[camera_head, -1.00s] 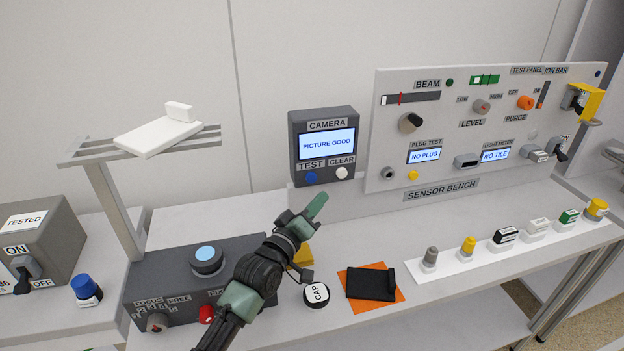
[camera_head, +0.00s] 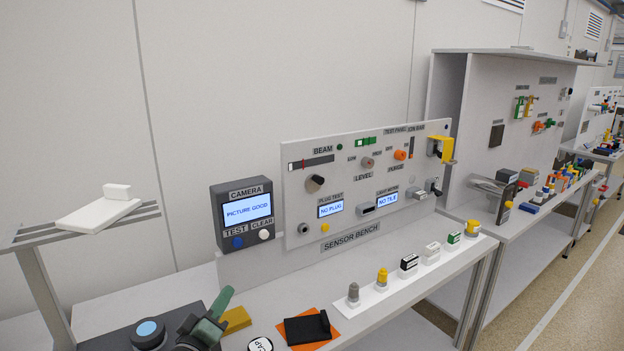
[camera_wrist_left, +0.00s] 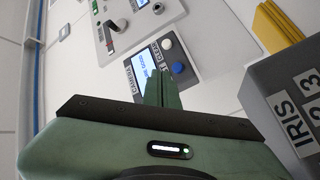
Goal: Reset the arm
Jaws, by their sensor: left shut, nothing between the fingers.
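My left gripper (camera_head: 218,308) is at the bottom of the head view, above the bench between the dark grey lens box (camera_head: 110,338) and the camera unit (camera_head: 243,213). Its green fingers are shut with nothing between them. In the left wrist view the closed fingers (camera_wrist_left: 160,88) point toward the camera unit (camera_wrist_left: 160,62), apart from it as far as I can tell. The camera unit's screen reads PICTURE GOOD, with a blue TEST button (camera_head: 237,242) and a white CLEAR button (camera_head: 264,236) below. My right gripper is not in view.
A yellow block (camera_head: 236,320) lies close to the gripper. The round CAP (camera_head: 260,344) and a black piece on an orange mat (camera_head: 335,336) lie nearby. The sensor panel (camera_head: 360,210) stands behind a white strip of several plugs (camera_head: 376,297). A raised stand (camera_head: 30,238) holds a white piece (camera_head: 98,212).

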